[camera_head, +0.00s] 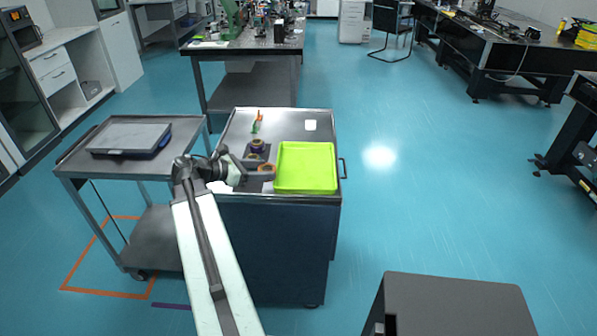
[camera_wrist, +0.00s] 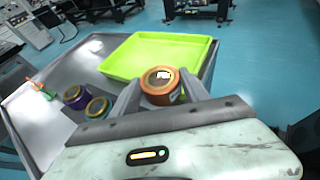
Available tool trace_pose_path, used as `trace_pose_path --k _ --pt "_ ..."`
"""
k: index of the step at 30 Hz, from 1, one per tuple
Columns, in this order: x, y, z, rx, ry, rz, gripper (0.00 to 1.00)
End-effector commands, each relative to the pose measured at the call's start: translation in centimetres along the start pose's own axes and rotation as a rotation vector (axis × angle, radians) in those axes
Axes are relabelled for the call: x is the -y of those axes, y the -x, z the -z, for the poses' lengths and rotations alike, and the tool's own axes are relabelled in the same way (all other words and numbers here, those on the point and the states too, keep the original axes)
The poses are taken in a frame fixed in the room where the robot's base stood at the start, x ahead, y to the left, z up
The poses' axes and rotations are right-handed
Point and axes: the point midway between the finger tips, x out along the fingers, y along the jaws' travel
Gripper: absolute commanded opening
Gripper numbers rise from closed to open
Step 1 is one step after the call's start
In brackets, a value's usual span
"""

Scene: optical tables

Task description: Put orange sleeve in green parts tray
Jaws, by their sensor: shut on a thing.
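The orange sleeve (camera_wrist: 160,85) is between my gripper's fingers (camera_wrist: 172,96) in the wrist view, and the fingers are shut on it. In the head view the orange sleeve (camera_head: 265,168) shows small at the tip of my gripper (camera_head: 258,172), just left of the green parts tray. The green parts tray (camera_head: 333,168) lies on the cart top. In the wrist view the tray (camera_wrist: 128,65) is beyond the sleeve and looks empty. I cannot tell how high the sleeve is above the cart.
A purple ring-shaped part (camera_wrist: 76,97) and a teal one with an orange top (camera_wrist: 97,108) stand left of my gripper. A side cart (camera_head: 80,165) stands at left.

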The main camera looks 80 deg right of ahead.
Motion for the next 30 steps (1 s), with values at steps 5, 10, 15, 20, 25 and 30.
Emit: trace_pose_path --k 5,10,15,20,25,30 --pt "-0.5 -5.6 -1.6 0.001 -0.002 0.005 0.04" --pt "-0.8 -9.1 -2.7 0.001 -0.001 0.003 0.04" --pt "-0.9 -10.0 -3.1 0.001 0.0 0.001 0.04" --pt "-0.9 -11.0 -3.4 0.001 -0.002 0.003 0.04" --pt "-0.9 -12.6 -0.1 0.001 -0.001 0.002 0.04" --pt "-0.9 -12.6 -0.1 0.001 -0.001 0.002 0.04"
